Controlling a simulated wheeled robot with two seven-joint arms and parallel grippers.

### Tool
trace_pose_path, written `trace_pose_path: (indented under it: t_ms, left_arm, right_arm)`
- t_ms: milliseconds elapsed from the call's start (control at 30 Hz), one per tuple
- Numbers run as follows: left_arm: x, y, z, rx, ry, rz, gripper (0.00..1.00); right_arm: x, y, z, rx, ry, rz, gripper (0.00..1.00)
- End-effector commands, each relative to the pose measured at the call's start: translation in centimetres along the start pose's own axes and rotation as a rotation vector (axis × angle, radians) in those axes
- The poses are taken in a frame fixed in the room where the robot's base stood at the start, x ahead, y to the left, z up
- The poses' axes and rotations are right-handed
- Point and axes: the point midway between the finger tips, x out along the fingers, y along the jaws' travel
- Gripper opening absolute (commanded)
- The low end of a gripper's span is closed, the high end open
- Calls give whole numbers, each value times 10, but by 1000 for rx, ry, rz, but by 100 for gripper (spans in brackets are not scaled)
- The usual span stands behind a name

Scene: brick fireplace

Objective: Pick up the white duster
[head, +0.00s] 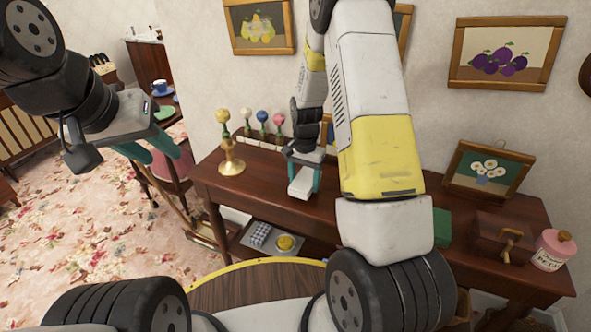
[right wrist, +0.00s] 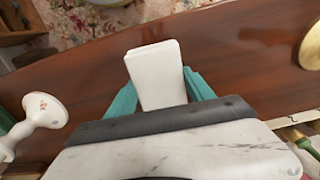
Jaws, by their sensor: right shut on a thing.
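The white duster (head: 301,184), a plain white block, is between the teal fingers of my right gripper (head: 304,178), over the dark wooden table (head: 262,197). In the right wrist view the white duster (right wrist: 157,73) sticks out past the fingertips, and the fingers press on its two sides. Whether its lower end touches the table is hard to tell. My left gripper (head: 153,150) is at the left, over the floor beside the table, with its teal fingers apart and nothing between them.
A brass stand (head: 231,163) is left of the right gripper, with several ball-topped ornaments (head: 262,118) behind. A framed flower picture (head: 487,172), brown box (head: 497,238) and pink bottle (head: 553,250) stand at the table's right. A white turned object (right wrist: 40,115) shows in the right wrist view.

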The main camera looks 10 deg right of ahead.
Motion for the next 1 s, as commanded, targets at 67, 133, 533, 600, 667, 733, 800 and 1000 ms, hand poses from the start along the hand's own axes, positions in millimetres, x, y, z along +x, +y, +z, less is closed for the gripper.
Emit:
trace_pose_path:
  t_ms: [67,133,533,600,667,733,800,1000]
  left_arm:
    - [0,0,0,0,0,0,36]
    - [0,0,0,0,0,0,36]
    - [0,0,0,0,0,0,36]
    - [0,0,0,0,0,0,36]
    - [0,0,0,0,0,0,36]
    - [0,0,0,0,0,0,36]
    - [0,0,0,0,0,0,36]
    - [0,0,0,0,0,0,36]
  right_arm:
    - [-14,-1,-1,-1,4,-4,21]
    - [-14,0,16,-4,-1,0,21]
    - [-22,3,117,-6,0,0,21]
    - [-24,3,130,-5,0,0,21]
    - [-24,3,139,-3,1,0,21]
    - [-25,3,148,-3,1,0,21]
    - [-26,4,154,-1,1,0,21]
    - [-26,4,160,0,1,-1,21]
